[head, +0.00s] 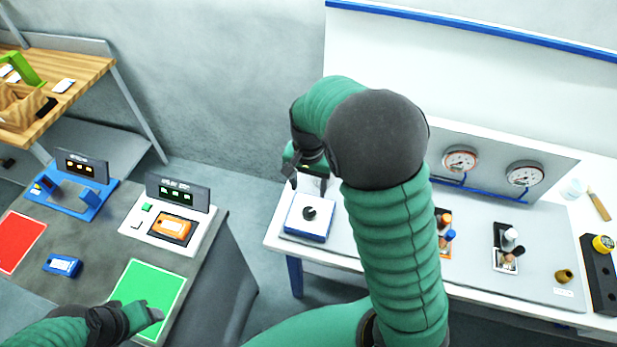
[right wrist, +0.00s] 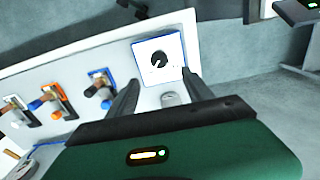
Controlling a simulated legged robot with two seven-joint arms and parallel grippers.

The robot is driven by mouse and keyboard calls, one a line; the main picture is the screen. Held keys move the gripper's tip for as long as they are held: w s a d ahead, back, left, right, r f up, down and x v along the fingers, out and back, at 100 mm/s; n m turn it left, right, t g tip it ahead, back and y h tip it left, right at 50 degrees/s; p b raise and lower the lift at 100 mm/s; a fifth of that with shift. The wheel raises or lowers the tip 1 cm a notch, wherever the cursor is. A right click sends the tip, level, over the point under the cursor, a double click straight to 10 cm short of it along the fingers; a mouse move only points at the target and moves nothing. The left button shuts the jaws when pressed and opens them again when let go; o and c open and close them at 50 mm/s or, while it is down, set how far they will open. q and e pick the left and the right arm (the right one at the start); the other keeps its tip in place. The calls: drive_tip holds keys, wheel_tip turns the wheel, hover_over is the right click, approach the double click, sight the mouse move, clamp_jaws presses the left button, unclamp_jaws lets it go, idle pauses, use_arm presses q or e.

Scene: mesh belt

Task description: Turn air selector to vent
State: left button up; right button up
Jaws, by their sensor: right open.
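The air selector, a white square plate with blue edges (head: 296,222), sits at the left end of the white bench, with a round black knob (head: 310,213) on it. In the right wrist view the knob (right wrist: 159,60) shows a pale pointer mark; any labels are too small to read. My right gripper (head: 307,180) is open and empty, above and behind the selector. In the right wrist view its two fingers (right wrist: 162,88) point toward the selector, one at each side, apart from the knob. My left gripper (head: 145,316) is over the green mat; its jaw opening is unclear.
Two gauges (head: 460,160) stand on a grey panel behind the bench. Valves with coloured parts (head: 508,245) stand to the right of the selector. On the left, a dark table holds a green mat (head: 150,287), a red mat (head: 20,240) and a blue device (head: 62,265).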

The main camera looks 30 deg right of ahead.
wheel_tip(320, 180, up, 4)
drive_tip(key=shift+r, duration=0.1)
idle(0.4)
drive_tip(key=s+a+f+n+t+b, duration=0.2)
drive_tip(key=s+a+f+n+b, duration=0.5)
drive_tip(key=f, duration=0.5)
drive_tip(key=s+n, duration=0.2)
drive_tip(key=n, duration=0.1)
drive_tip(key=shift+s+a+f+t+b, duration=0.25)
drive_tip(key=shift+s+a+t+b, duration=0.05)
drive_tip(key=shift+s+a+b, duration=0.1)
drive_tip(key=shift+w+d, duration=0.1)
drive_tip(key=shift+w, duration=0.05)
